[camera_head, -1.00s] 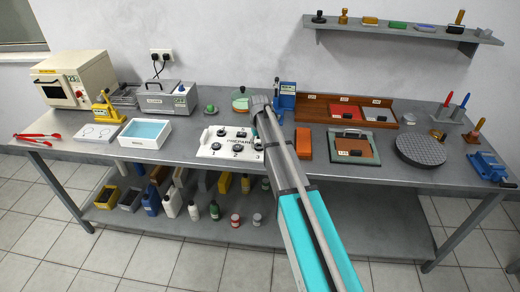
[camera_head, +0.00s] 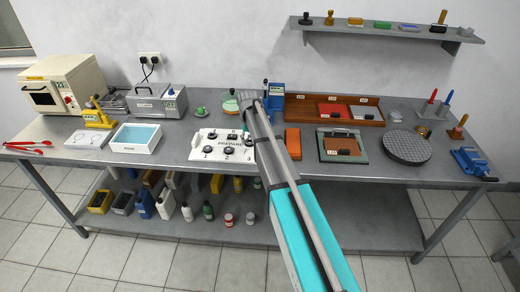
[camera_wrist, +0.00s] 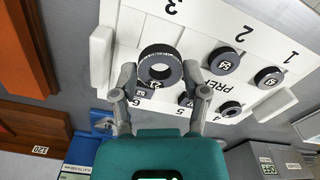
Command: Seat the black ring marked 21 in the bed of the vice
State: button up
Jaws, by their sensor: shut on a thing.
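A black ring (camera_wrist: 160,65), with a small white label that seems to read 21, is between the two fingertips of my gripper (camera_wrist: 158,78) in the wrist view. The gripper is shut on it, above the white board, near the number 3. The ring's outer side is held and its hole faces the camera. In the head view my arm hides the fingers and the ring. The blue vice (camera_head: 472,162) stands at the right end of the table, far from my gripper. Its bed is too small to make out.
The white board (camera_head: 218,156) holds several other black rings. An orange block (camera_head: 293,143), a framed panel (camera_head: 325,148), a wooden tray (camera_head: 300,106) and a round dark plate (camera_head: 407,147) lie between the board and the vice.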

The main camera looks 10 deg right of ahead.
jog(key=shift+r, duration=0.1)
notch_tip(320, 180, up, 14)
jog(key=p, duration=1.4)
jog(key=shift+s, duration=0.15)
